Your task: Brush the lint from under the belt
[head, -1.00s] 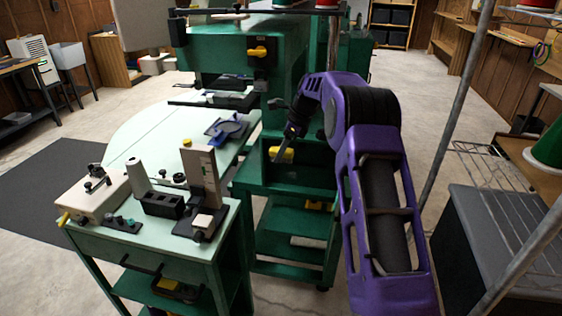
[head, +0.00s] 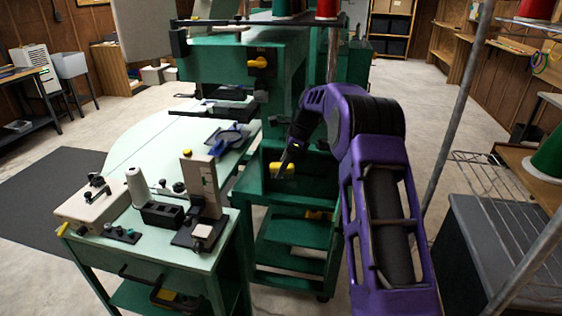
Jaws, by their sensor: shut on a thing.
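My purple arm reaches to the green machine (head: 232,62) in the head view. My gripper (head: 291,152) is at the machine's open lower front, just above a yellow block (head: 282,169). It is shut on a small dark thing, too small and dark to name. I cannot tell whether the gripper or what it holds touches the machine. The belt and any lint cannot be made out; the recess around my gripper is dark and partly hidden by my arm.
A pale green worktop (head: 135,262) at the left carries a white cone (head: 137,188), a beige device (head: 93,206) and an upright block (head: 201,183). A metal pole (head: 455,120) and a grey-topped cabinet (head: 510,250) stand at the right. Open concrete floor lies behind.

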